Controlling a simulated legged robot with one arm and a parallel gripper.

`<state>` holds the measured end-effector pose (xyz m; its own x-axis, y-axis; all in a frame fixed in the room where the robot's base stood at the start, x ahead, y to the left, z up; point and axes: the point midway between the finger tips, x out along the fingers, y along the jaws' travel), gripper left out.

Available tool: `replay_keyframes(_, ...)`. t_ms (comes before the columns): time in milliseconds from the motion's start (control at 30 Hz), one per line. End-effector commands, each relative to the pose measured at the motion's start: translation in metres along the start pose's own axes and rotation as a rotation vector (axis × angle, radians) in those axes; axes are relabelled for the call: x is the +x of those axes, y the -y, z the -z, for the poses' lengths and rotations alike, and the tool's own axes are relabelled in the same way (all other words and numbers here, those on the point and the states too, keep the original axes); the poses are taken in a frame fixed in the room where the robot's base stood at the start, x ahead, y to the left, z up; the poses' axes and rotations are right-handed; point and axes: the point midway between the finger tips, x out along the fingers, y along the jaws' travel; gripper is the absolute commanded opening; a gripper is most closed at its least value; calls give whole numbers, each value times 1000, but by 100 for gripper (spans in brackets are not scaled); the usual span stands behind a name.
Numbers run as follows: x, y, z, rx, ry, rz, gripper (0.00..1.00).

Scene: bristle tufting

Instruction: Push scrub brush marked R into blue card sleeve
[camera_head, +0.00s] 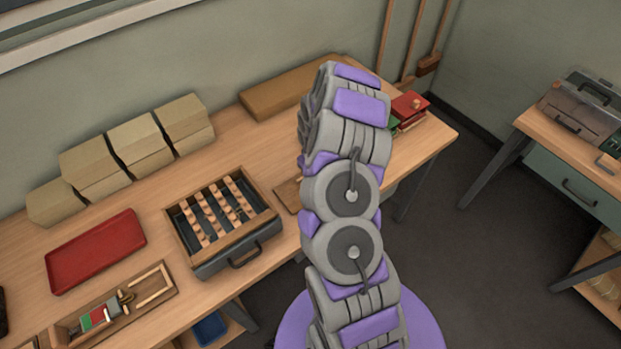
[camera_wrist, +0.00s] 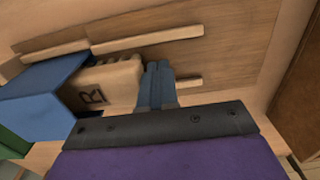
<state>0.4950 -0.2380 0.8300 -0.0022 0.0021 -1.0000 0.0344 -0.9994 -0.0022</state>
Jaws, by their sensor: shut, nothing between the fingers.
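In the wrist view, the pale scrub brush marked R (camera_wrist: 112,82) lies on a wooden board (camera_wrist: 228,45). Its left part meets the blue card sleeve (camera_wrist: 42,82). It appears partly inside, but I cannot tell how deep. My gripper (camera_wrist: 157,72) is shut and empty, with its blue-grey fingers at the brush's right end, touching or very close. Another green sleeve (camera_wrist: 12,142) shows at the left edge. In the head view, my arm hides my gripper, the brush and the blue sleeve.
Pale wooden strips (camera_wrist: 150,39) lie along the board beside the brush. On the table are a drawer tray of bristle rows (camera_head: 252,238), a red tray (camera_head: 97,250), cardboard boxes (camera_head: 137,144) and a red box (camera_head: 409,106) near the right end. A second table (camera_head: 541,125) stands apart at right.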

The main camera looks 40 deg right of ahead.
Motion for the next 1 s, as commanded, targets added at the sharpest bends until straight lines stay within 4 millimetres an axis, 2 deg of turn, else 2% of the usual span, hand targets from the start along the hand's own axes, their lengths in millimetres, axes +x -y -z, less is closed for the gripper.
replay_keyframes(1000, 0, -37, 0, 1, 0, -1, 0)
